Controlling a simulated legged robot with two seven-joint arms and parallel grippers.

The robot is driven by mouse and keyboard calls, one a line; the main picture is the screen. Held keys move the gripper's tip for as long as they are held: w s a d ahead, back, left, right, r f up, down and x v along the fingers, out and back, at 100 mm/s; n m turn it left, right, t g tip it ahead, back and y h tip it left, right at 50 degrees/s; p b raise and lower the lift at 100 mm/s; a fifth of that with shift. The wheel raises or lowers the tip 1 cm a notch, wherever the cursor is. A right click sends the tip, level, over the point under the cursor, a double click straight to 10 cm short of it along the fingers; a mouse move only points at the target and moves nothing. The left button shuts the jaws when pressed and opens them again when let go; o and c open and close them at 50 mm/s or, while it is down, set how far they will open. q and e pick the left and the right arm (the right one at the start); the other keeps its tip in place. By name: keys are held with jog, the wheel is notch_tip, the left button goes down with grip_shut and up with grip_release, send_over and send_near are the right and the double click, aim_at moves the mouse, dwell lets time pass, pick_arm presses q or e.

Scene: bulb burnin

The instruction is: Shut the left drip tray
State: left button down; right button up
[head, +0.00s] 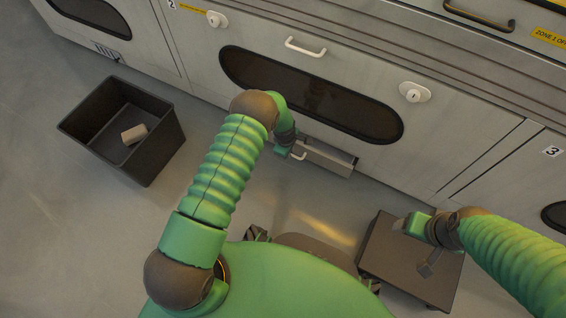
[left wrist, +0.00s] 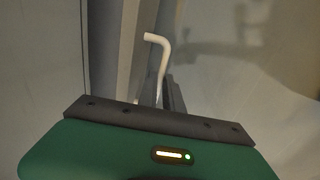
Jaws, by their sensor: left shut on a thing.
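The left drip tray (head: 328,160) is a low grey tray that sticks out from the foot of the cabinet under the middle dark window. Its white handle (head: 299,156) is at its left end in the head view, and a white bent bar (left wrist: 158,62) shows in the left wrist view. My left gripper (head: 291,147) is at this handle and shut on it; its fingertips are mostly hidden by the wrist. My right gripper (head: 428,267) is over a dark box at the lower right, away from the tray; its jaws are too small to judge.
The cabinet front (head: 200,75) has white knobs and another white handle (head: 305,47) above. A black bin (head: 160,165) with a small beige block (head: 134,134) stands on the floor at left. The dark box (head: 385,250) stands at lower right. Floor between bin and cabinet is clear.

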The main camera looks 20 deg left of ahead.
pick_arm(q)
jog(key=shift+w+d, duration=0.1)
jog(key=shift+w, duration=0.45)
jog(key=c, duration=1.5)
grip_release()
jog(key=s+r+p, duration=0.3)
jog(key=r+p, duration=0.7)
jog(key=r, duration=0.6)
jog(key=shift+s+r+p, duration=0.15)
jog(key=shift+r+p, duration=0.05)
jog(key=shift+p, duration=0.15)
